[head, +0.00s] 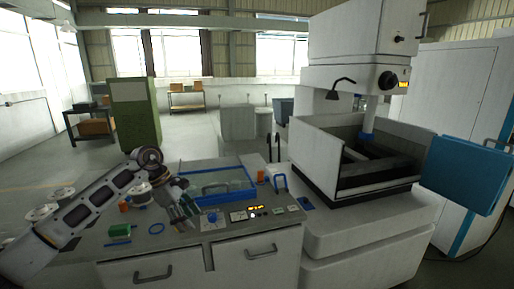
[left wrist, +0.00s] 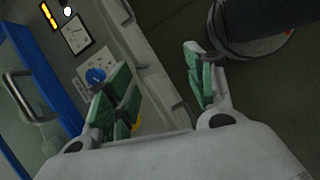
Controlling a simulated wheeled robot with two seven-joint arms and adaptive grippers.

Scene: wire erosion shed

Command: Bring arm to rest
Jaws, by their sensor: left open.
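My left arm (head: 85,210) comes in from the left over the grey-topped workbench (head: 185,241). My left gripper (head: 183,212) hangs above the bench, left of the blue-rimmed tray (head: 228,199). In the left wrist view its two green-padded fingers (left wrist: 158,85) are spread wide with nothing between them. The bench's control panel with a blue knob (left wrist: 95,75) shows beyond the left finger there. The fingertips are small and partly overlapping in the head view. My right gripper is in neither view.
A large white machine (head: 360,240) with an open tank stands at the right. A green cabinet (head: 135,112) stands behind. Open floor lies at the back.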

